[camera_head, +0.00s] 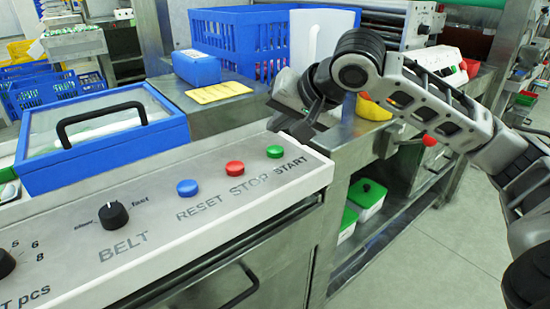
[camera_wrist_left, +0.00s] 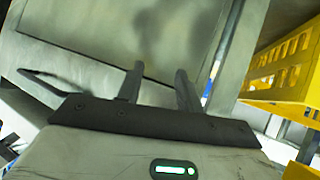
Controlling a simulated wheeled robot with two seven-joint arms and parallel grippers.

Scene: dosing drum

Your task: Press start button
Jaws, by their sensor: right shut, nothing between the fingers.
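The green START button (camera_head: 275,151) sits at the right end of the grey control panel (camera_head: 150,215), above the printed word START. It is uncovered in the head view. My right gripper (camera_head: 288,122) is shut and empty, just above and slightly right of the green button in the picture. A gap shows between them in the picture; I cannot tell the exact distance. My left gripper (camera_wrist_left: 159,69) shows only in the left wrist view. Its two dark fingers stand apart with nothing between them.
The red STOP button (camera_head: 234,167) and blue RESET button (camera_head: 187,187) lie left of START. A black BELT knob (camera_head: 114,215) is further left. A blue-framed lid (camera_head: 100,170), a blue box (camera_head: 196,67) and a yellow card (camera_head: 218,92) are behind the panel.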

